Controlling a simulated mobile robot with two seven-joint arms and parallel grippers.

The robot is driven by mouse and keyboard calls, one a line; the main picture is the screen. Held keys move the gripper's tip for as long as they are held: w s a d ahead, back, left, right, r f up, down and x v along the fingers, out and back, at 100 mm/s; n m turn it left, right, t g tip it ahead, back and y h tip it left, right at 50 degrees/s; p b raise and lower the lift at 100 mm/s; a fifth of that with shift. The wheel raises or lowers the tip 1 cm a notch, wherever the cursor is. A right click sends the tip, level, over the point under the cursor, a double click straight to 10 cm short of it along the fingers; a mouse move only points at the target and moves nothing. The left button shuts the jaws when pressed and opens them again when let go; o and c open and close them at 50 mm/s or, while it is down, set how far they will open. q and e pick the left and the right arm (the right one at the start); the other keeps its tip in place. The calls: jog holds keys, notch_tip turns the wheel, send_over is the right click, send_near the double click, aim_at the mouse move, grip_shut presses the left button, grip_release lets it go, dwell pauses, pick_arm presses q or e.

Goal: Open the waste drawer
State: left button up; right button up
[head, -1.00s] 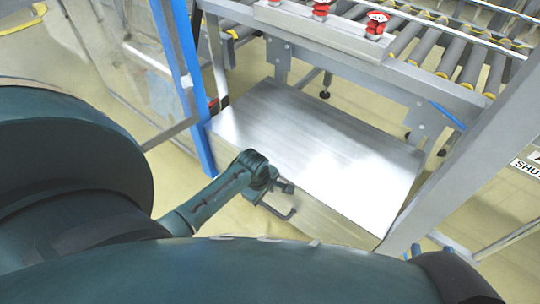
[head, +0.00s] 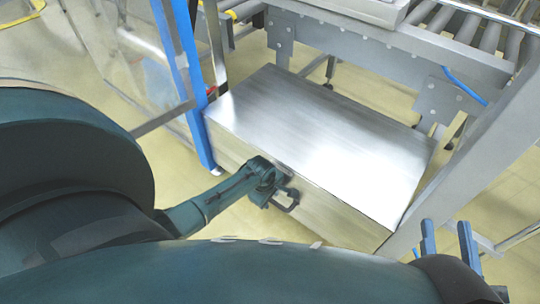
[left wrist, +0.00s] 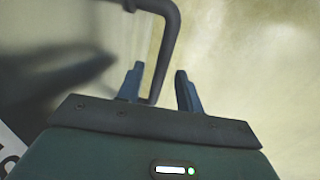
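The waste drawer is a low silver metal box (head: 325,140) under the conveyor. A dark bar handle (head: 290,206) is on its front face; the handle also shows in the left wrist view (left wrist: 167,42). My left gripper (head: 281,197) is at the handle. In the left wrist view its two blue fingers (left wrist: 158,84) stand apart, with the handle's bar between them and gaps visible beside the bar. My right gripper (head: 448,238) shows two separated blue fingers at the lower right, empty, in front of the drawer's right end.
A roller conveyor (head: 480,35) stands above and behind the drawer. A blue post (head: 192,90) and a clear panel (head: 125,50) are to its left. A grey slanted post (head: 465,150) is at its right. My own body covers the lower left.

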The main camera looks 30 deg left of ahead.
pick_arm(q)
jog(key=shift+c, duration=0.5)
grip_shut()
pick_arm(e)
jog(key=shift+r, duration=0.1)
